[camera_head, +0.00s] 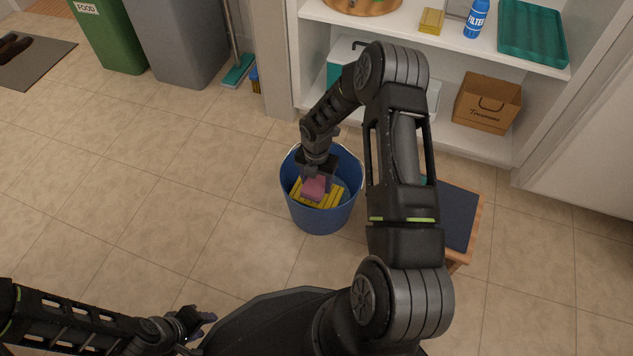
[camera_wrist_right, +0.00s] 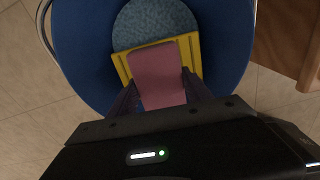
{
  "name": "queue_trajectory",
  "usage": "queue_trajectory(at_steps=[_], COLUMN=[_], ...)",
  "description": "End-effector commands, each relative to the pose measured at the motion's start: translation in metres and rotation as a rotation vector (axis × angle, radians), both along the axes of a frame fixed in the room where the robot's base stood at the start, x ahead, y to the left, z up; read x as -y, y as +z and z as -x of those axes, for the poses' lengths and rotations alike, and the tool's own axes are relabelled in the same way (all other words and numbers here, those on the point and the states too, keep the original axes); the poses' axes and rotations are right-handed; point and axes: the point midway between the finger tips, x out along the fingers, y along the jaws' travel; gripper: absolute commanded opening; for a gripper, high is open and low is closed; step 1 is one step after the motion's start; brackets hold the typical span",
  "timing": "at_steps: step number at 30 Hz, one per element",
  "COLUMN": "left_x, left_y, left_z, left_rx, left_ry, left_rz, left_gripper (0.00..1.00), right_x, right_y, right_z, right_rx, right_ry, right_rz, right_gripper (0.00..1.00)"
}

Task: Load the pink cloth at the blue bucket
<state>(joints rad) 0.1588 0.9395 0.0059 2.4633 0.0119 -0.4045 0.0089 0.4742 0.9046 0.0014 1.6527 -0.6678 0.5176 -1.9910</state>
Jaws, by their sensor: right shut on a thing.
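The blue bucket (camera_head: 320,213) stands on the tiled floor in the middle of the head view. My right gripper (camera_head: 316,182) points down into its opening and is shut on the pink cloth (camera_head: 313,188). In the right wrist view the pink cloth (camera_wrist_right: 158,75) shows between the fingers, above or against a yellow slatted thing (camera_wrist_right: 124,68) in the bucket; I cannot tell if they touch. My left gripper (camera_head: 205,322) is low at the lower left, away from the bucket, with its fingers apart and nothing visible between them.
A round blue-grey item (camera_wrist_right: 155,22) also lies in the bucket. A stool with a dark seat (camera_head: 458,215) stands right of the bucket, partly behind my right arm.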

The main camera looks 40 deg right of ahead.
Motion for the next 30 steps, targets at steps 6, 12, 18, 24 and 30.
queue_trajectory(at_steps=[6, 12, 18, 24, 30], left_x=[0.0, 0.0, 0.0, 0.0, 0.0], left_y=[0.019, 0.031, 0.035, 0.034, 0.034], left_z=[0.0, 0.0, 0.0, 0.0, 0.0], left_rx=[0.0, 0.0, 0.0, 0.0, 0.0], left_ry=[0.0, 0.0, 0.0, 0.0, 0.0], left_rz=[0.0, 0.0, 0.0, 0.0, 0.0], left_gripper=[0.36, 0.36, 0.36, 0.36, 0.36], right_x=[0.0, 0.0, 0.0, 0.0, -0.001], right_y=[0.024, 0.04, 0.045, 0.045, 0.051], right_z=[0.0, -0.001, 0.0, -0.001, -0.006], right_rx=[0.001, 0.001, 0.001, 0.001, 0.003], right_ry=[-0.001, 0.0, 0.0, 0.0, -0.045], right_rz=[0.0, 0.0, 0.0, 0.0, 0.001], right_gripper=[0.25, 0.25, 0.25, 0.25, 0.25])
